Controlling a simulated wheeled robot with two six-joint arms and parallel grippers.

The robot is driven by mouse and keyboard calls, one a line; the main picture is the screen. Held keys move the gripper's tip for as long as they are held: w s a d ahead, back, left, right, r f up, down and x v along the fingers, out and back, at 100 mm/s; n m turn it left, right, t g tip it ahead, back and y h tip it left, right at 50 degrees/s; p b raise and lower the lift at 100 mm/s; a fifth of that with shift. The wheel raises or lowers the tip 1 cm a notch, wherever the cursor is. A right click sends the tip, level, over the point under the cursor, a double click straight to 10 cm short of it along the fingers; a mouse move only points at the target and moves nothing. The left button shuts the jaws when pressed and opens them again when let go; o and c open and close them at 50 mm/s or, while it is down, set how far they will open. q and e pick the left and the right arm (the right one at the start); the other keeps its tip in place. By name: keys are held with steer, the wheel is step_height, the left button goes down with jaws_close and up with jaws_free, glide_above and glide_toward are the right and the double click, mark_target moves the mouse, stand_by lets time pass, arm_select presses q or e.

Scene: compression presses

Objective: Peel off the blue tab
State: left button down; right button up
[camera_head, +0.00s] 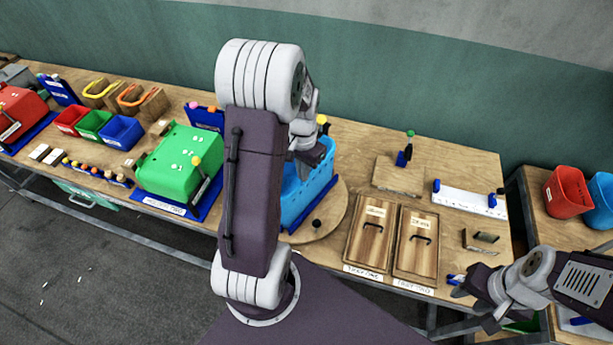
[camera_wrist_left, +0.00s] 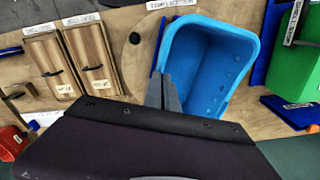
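A small blue piece (camera_head: 455,279) with a pale part lies at the table's front right edge, beside the fingertips of my right gripper (camera_head: 463,292). I cannot tell whether they touch, or whether this piece is the tab. Other small blue pieces stand on a white board (camera_head: 463,200), one at its left end (camera_head: 436,186) and one at its right (camera_head: 492,200). My left gripper (camera_head: 303,157) is over the open blue bin (camera_head: 315,190), partly hidden by my own arm. In the left wrist view its fingers (camera_wrist_left: 163,93) look closed together and empty, near the blue bin's rim (camera_wrist_left: 228,28).
Two wooden lidded boxes with handles (camera_head: 371,232) (camera_head: 417,242) stand at the front right. A round wooden disc (camera_head: 330,215) lies under the blue bin. A green press (camera_head: 180,160) stands left. Red (camera_head: 566,192) and blue buckets stand far right. A wooden block (camera_head: 398,176) stands behind.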

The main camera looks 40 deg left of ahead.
arm_select(q)
steer(key=shift+r, duration=0.4)
step_height(320, 180, up, 5)
steer(key=p, duration=0.5)
steer(key=shift+r, duration=0.2)
steer(key=shift+f, duration=0.15)
